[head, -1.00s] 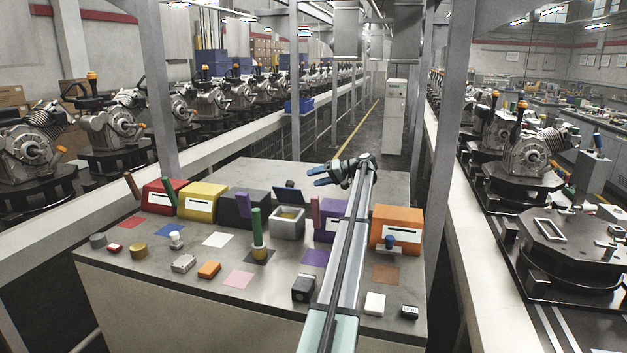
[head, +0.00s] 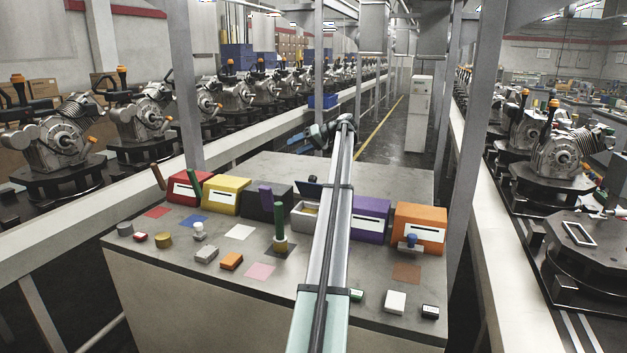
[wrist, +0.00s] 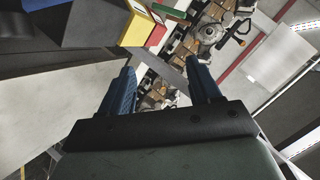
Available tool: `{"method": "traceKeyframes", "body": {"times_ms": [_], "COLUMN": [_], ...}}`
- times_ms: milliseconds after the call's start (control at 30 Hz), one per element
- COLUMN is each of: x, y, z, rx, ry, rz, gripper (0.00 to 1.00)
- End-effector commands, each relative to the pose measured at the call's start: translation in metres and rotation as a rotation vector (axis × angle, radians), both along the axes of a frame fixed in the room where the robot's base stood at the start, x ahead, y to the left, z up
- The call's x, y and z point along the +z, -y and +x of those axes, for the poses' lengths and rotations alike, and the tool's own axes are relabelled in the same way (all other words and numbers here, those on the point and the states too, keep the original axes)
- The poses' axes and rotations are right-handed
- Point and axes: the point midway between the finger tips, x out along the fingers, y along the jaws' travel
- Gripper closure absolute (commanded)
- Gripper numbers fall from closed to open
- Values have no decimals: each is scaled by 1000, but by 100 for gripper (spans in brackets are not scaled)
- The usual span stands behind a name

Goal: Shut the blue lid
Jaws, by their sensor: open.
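I cannot tell whether the lid shows in the wrist view.
Red (head: 197,188), yellow (head: 226,196) and dark grey (head: 262,202) boxes stand left of the grey box. Purple (head: 369,219) and orange (head: 419,228) boxes stand right. Upright handles and small parts crowd the front. The table (head: 270,167) behind the boxes is clear.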

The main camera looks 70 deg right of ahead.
Motion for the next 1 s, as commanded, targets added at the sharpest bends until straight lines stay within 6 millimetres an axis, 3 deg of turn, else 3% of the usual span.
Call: {"method": "traceKeyframes", "body": {"times_ms": [167, 333, 533, 733, 1000], "x": [16, 23, 11, -4, -7], "y": [3, 13, 36, 42, 37], "z": [20, 18, -24, -63, -75], "rx": [4, -45, -215, -409, -546], "ry": [-136, -332, -639, -858, -923], "rz": [-42, -38, 50, 168, 289], "gripper": [37, 37, 37, 37, 37]}}
